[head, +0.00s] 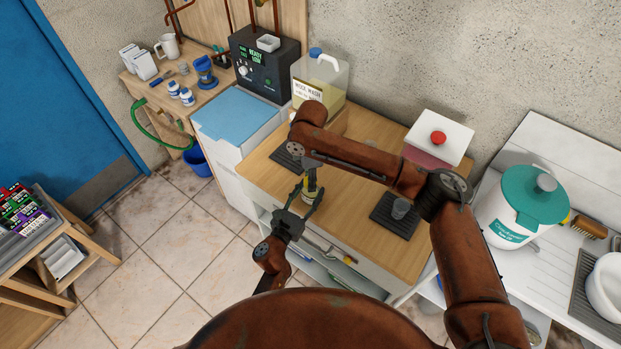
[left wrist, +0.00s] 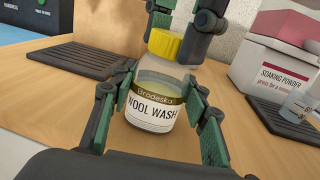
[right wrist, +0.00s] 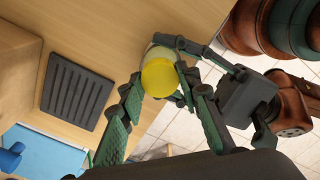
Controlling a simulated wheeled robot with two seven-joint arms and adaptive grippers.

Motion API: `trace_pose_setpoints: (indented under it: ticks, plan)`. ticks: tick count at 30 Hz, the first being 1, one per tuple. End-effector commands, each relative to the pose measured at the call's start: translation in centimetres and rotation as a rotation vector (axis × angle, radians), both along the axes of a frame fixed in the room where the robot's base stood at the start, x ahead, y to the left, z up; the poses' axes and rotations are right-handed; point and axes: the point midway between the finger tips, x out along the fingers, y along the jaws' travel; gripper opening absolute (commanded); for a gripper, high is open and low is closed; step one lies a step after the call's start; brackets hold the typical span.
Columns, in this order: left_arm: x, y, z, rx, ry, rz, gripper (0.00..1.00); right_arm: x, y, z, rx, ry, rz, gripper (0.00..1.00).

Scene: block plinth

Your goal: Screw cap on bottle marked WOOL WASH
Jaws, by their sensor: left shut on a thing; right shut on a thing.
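The bottle marked WOOL WASH (left wrist: 152,110) is clear, with a white and olive label, and shows in the middle of the left wrist view. My left gripper (left wrist: 155,118) is shut around its body, one finger on each side. A yellow cap (left wrist: 164,45) sits at the top of the bottle, and also shows in the right wrist view (right wrist: 159,78). My right gripper (right wrist: 162,88) is shut on the cap from above. In the head view, both grippers meet near the counter's front edge, and the bottle (head: 309,194) is partly hidden. I cannot tell whether the thread is engaged.
The wooden counter (head: 375,231) holds a large jug (head: 320,75) with a blue lid, dark ribbed mats (right wrist: 76,91), a soaking powder box (left wrist: 283,55) and a small glass (head: 400,208). A white bucket with teal lid (head: 520,205) stands right. My right arm spans the counter.

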Motion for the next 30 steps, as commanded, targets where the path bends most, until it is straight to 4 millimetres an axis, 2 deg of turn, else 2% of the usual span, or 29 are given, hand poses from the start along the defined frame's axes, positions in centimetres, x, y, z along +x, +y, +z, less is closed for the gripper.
trace_pose_setpoints:
  ticks: [2, 9, 20, 23, 30]
  plan:
    - [0.0, 0.0, 0.0, 0.000, 0.000, 0.000, 0.00, 0.0, 0.0, 0.0, 0.000, 0.000, 0.000, 0.34]
    - [0.0, 0.0, 0.0, 0.000, 0.000, 0.000, 0.00, 0.0, 0.0, 0.0, 0.000, 0.000, 0.000, 0.51]
    - [0.0, 0.0, 0.0, 0.000, 0.000, 0.000, 0.00, 0.1, 0.0, 0.5, 0.000, -0.002, 0.000, 0.51]
    - [0.0, 0.0, 0.0, 0.000, 0.000, 0.000, 0.00, 0.1, 0.0, 1.7, 0.000, -0.003, 0.000, 0.51]
    - [0.0, 0.0, 0.0, 0.000, 0.000, 0.000, 0.00, 0.1, 0.1, 6.7, 0.002, -0.004, 0.000, 0.51]
